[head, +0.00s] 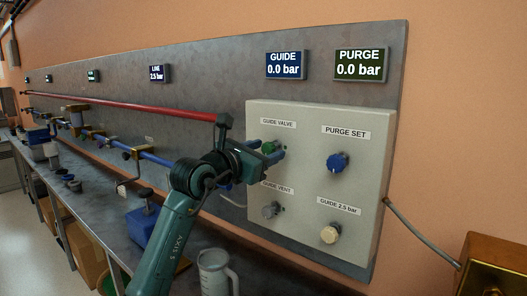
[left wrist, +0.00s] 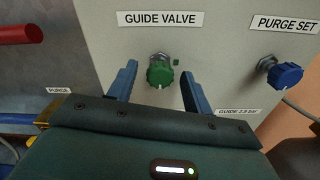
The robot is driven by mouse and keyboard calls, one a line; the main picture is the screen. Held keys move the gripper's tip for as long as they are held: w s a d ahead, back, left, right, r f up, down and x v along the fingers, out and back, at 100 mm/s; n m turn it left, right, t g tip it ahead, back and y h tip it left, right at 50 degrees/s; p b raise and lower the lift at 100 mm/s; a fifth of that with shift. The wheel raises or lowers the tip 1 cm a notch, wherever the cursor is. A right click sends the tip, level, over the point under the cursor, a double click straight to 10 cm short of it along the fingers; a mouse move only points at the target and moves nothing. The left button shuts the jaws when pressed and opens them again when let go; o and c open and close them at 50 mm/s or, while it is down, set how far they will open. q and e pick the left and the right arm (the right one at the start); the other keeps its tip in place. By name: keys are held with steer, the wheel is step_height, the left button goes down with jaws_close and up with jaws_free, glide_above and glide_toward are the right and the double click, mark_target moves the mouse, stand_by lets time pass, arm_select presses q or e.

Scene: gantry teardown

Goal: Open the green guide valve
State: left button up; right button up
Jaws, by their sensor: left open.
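The green guide valve (head: 268,147) is a small knob on the pale control panel, under the label GUIDE VALVE. In the left wrist view the green knob (left wrist: 160,72) sits between the two blue fingers of my left gripper (left wrist: 160,80). The fingers are open, with a gap on each side of the knob. In the head view my left gripper (head: 274,154) is at the panel and partly covers the knob. The GUIDE display (head: 286,65) reads 0.0 bar. My right gripper is not in view.
The panel (head: 308,114) also carries a blue PURGE SET knob (head: 337,162), a grey GUIDE VENT knob (head: 270,210) and a cream GUIDE 2.5 bar knob (head: 329,234). The PURGE display (head: 360,65) reads 0.0 bar. A red rail (head: 130,106) runs along the wall, left of the panel.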

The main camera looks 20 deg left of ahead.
arm_select(q)
steer(key=c, duration=1)
steer(key=shift+o, duration=0.2)
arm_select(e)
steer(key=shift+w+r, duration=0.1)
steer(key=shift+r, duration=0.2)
